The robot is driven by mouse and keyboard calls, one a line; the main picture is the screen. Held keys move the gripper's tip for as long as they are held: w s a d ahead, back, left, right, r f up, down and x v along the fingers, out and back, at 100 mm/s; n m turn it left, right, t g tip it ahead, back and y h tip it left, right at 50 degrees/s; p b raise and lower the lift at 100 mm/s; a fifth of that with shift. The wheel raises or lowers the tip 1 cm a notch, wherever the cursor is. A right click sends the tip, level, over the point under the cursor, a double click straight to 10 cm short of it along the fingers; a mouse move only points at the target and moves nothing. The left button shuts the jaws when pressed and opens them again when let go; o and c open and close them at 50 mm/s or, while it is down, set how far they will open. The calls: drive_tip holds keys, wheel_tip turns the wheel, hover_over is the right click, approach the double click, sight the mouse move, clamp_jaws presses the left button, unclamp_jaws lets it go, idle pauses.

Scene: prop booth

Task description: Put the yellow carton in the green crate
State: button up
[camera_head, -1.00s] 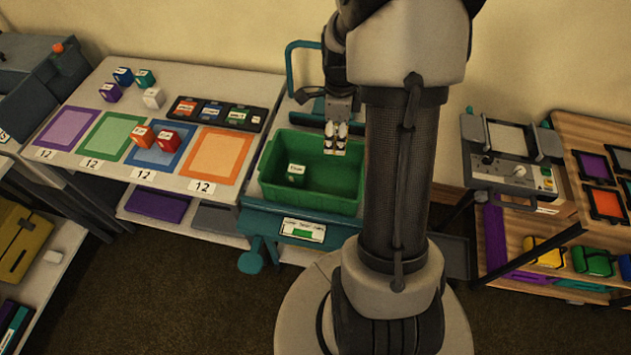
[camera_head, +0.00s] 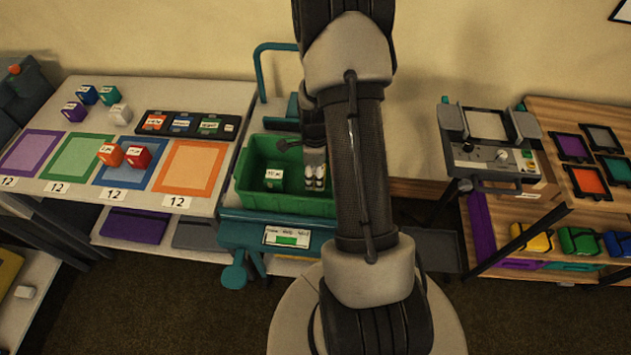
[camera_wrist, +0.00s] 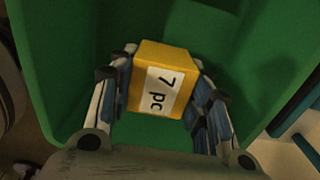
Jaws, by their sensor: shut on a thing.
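The yellow carton (camera_wrist: 177,65), with a white label reading "7 pc", is between the two fingers of my gripper (camera_wrist: 163,88) in the wrist view. The gripper is shut on it. In the head view my gripper (camera_head: 315,178) points down inside the right part of the green crate (camera_head: 283,204), below the rim level as far as I can tell. The carton is hard to make out there. The wrist view shows the green crate (camera_wrist: 60,60) around and beneath the carton. I cannot tell whether the carton touches the crate floor.
A green carton (camera_head: 274,175) with a white label lies in the crate's left part. The crate stands on a teal cart (camera_head: 240,235) with a raised handle (camera_head: 260,75). A table (camera_head: 150,190) with coloured squares and small cartons is at left. A grey device (camera_head: 485,150) stands at right.

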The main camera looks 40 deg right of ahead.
drive_tip(key=shift+f+b, duration=0.35)
drive_tip(key=shift+f, duration=1.4)
drive_tip(key=shift+f, duration=0.2)
drive_tip(key=o, duration=1.1)
drive_tip(key=shift+r, duration=0.1)
